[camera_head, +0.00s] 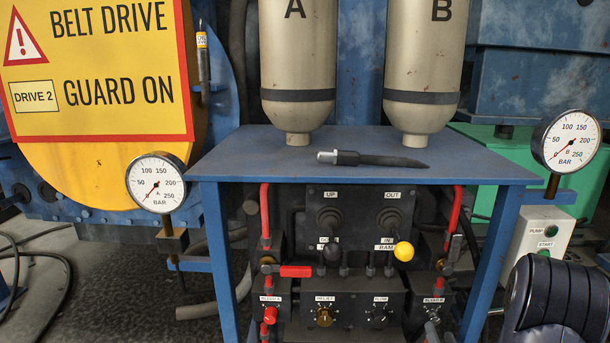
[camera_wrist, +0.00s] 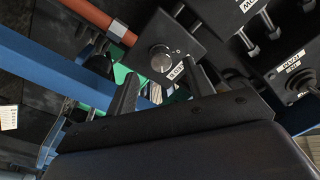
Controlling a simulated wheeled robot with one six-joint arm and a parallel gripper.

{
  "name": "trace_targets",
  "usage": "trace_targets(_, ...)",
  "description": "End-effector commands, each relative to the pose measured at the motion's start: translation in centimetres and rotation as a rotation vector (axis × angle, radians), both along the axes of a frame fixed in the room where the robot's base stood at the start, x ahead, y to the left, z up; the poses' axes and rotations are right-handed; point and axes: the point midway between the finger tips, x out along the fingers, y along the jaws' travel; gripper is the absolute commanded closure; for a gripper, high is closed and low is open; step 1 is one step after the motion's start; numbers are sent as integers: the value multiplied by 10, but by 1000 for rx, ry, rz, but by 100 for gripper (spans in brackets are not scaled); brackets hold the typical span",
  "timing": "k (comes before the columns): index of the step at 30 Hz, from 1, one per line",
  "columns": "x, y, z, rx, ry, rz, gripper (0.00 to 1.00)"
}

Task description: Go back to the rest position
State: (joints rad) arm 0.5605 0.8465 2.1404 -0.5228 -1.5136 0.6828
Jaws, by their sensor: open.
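My gripper (camera_wrist: 164,80) shows in the wrist view with its two dark fingers apart and nothing between them. A silver round knob (camera_wrist: 162,60) on a black box, with a small white label beside it, lies ahead of the fingertips. I see no contact between the fingers and the knob. In the head view, a dark part of my arm is at the lower right, in front of the right side of the bench. The fingers cannot be made out there.
A blue bench (camera_head: 240,160) carries two tanks (camera_head: 298,60) and a dark tool (camera_head: 370,158). Below is a black control panel (camera_head: 360,215) with levers, knobs and red handles (camera_head: 453,215). Gauges (camera_head: 157,183) flank the bench. A pump box (camera_head: 536,245) stands right, close to my arm.

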Motion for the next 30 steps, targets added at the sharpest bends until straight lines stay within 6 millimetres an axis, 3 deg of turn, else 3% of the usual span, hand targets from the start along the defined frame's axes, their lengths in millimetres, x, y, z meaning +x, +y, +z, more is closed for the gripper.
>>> trace_targets(6, -43, 1, -3, 3, 4, -3, 50)
trace_targets(12, -66, 3, -5, 1, -1, 1, 50)
trace_targets(30, 42, -1, 5, -24, -1, 1, 50)
